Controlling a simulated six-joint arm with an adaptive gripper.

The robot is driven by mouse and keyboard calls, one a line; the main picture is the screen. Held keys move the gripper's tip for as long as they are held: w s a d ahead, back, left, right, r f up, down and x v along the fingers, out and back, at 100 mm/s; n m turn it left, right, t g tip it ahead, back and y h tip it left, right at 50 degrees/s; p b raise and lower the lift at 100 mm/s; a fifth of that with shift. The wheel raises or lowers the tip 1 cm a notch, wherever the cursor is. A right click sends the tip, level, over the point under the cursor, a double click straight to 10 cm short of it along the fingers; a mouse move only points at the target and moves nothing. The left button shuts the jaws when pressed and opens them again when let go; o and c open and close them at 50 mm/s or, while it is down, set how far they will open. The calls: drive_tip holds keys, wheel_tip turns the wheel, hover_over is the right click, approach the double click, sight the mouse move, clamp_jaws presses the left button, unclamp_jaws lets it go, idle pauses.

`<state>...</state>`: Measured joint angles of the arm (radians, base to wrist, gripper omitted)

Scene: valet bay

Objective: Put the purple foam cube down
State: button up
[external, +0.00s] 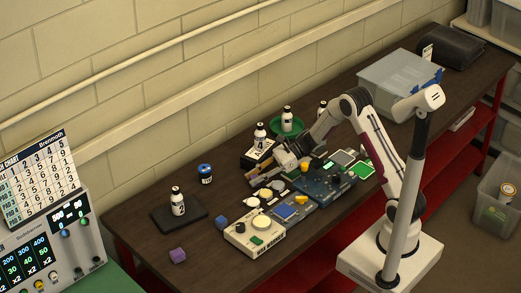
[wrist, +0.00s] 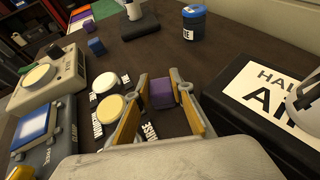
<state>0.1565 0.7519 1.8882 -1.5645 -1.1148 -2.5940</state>
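A dark purple foam cube (wrist: 162,93) sits between the two fingertips in the wrist view. My gripper (wrist: 163,96) looks shut on it, with one finger at each side.
A black box with a white label (wrist: 270,92) is close at right. Round white and cream discs (wrist: 108,95) and devices (wrist: 45,80) are at left. A blue cube (external: 221,221), blue-lidded jar (external: 205,173) and black mat (external: 160,220) with a bottle stand left. Bare bench lies between.

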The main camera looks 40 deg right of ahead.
sight(255, 175)
drive_tip(key=shift+c, duration=0.3)
drive_tip(key=shift+r, duration=5)
drive_tip(key=shift+w, duration=0.25)
drive_tip(key=shift+d+f, duration=0.15)
drive_tip(key=shift+f, duration=0.15)
drive_tip(key=shift+d+f+m+t, duration=0.1)
drive_tip(key=shift+d+m+t, duration=0.15)
drive_tip(key=shift+m+t, duration=0.15)
drive_tip(key=s+d+m+t+h, duration=0.2)
drive_tip(key=d+m, duration=0.1)
drive_tip(key=d, duration=0.3)
drive_tip(key=s+d+f+m+t+h, duration=0.1)
drive_tip(key=s+d+m+t+h, duration=0.1)
drive_tip(key=d, duration=0.5)
drive_tip(key=s+d+f+m+t+h, duration=0.1)
drive_tip(key=s+d+m+t+h, duration=0.2)
drive_tip(key=d, duration=0.4)
drive_tip(key=shift+s+d+f+m+h, duration=0.1)
drive_tip(key=shift+s+d+m+h, duration=0.15)
drive_tip(key=shift+s+m+h, duration=0.35)
drive_tip(key=shift+d, duration=0.4)
